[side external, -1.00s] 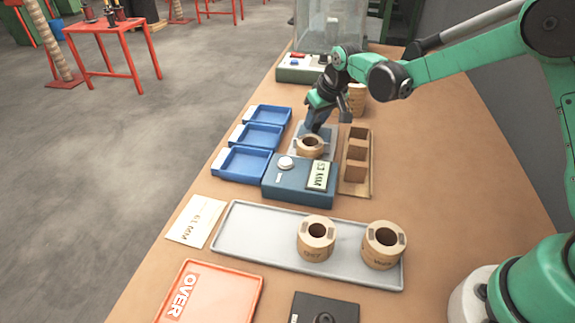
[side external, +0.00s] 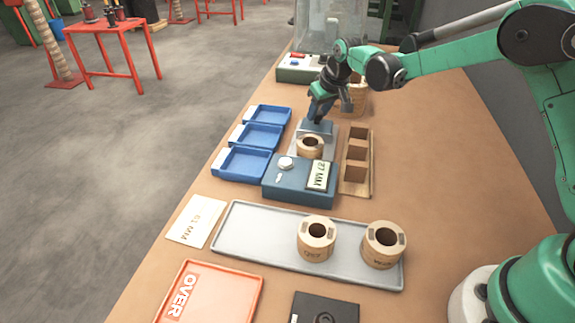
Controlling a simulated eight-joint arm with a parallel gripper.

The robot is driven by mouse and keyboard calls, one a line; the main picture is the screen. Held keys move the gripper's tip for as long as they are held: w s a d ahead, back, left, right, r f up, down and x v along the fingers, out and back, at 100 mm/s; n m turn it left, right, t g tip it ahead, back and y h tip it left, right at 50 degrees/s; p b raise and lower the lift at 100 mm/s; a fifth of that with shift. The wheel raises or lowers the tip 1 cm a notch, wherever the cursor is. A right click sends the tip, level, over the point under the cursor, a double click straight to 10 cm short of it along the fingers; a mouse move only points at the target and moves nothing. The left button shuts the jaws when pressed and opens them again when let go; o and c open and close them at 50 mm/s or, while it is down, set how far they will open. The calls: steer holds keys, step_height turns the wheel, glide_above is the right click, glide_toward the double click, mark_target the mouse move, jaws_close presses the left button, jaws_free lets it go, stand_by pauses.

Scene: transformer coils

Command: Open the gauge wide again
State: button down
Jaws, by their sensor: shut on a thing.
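The gauge (side external: 290,183) is a blue box with a small number display (side external: 318,177) and a grey bed running back from it. A cardboard coil (side external: 310,142) sits on the bed, just behind the box. Behind the coil is the gauge's blue sliding jaw (side external: 317,127), with a small gap between them. My gripper (side external: 318,117) points down and is shut on this sliding jaw; its fingertips are partly hidden. The display shows a two-digit reading in MM, too small and turned to read surely.
Three blue trays (side external: 241,178) stand left of the gauge and a brown divided rack (side external: 368,173) right of it. A grey tray (side external: 262,240) holds two coils (side external: 317,253) in front. A red OVER tray (side external: 253,305) is nearest. Another coil (side external: 361,100) stands behind my gripper.

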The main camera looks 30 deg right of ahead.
mark_target(325, 130)
steer(key=c, duration=0.5)
jaws_free()
steer(key=shift+c, duration=0.2)
steer(key=shift+v, duration=2.85)
steer(key=shift+s+a+r, duration=0.1)
steer(key=shift+s+r, duration=0.2)
steer(key=s+a+r+t, duration=0.1)
steer(key=s, duration=0.8)
steer(key=s+a+r+t, duration=0.1)
steer(key=s+a+r, duration=0.1)
steer(key=s, duration=0.8)
steer(key=shift+s+a+t, duration=0.2)
steer(key=shift+a+t, duration=0.05)
steer(key=shift+t, duration=0.15)
